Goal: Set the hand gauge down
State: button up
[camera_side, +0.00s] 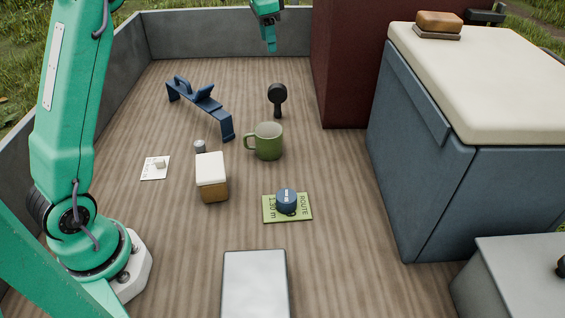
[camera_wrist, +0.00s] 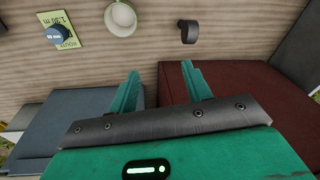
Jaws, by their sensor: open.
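A dark device (camera_side: 277,94) with a round head and a short handle stands on the wooden bed, at the back middle in the side view. It also shows at the top of the wrist view (camera_wrist: 187,32). It looks like the hand gauge, but I cannot be sure.
A green mug (camera_side: 268,142) stands in front of the dark device. A blue bracket-like stand (camera_side: 200,97), a cream-topped brown block (camera_side: 211,178) and a small white card (camera_side: 151,172) lie to the left. A dark red box (camera_side: 347,65) and a blue-grey chest (camera_side: 430,160) block the right.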

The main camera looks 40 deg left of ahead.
jog(key=s+d+r+n+t, duration=0.1)
jog(key=s+d+r+n, duration=0.15)
jog(key=s, duration=0.65)
jog(key=s+d+r+n+t, duration=0.1)
jog(key=s+d, duration=0.2)
jog(key=s, duration=0.5)
jog(key=s+d+f+n, duration=0.1)
jog(key=s+f, duration=0.2)
jog(key=s, duration=0.4)
jog(key=s+d+f+n+t, duration=0.1)
jog(key=s+f, duration=0.3)
jog(key=s, duration=0.4)
jog(key=shift+d+f+t, duration=0.25)
jog(key=shift+t, duration=0.05)
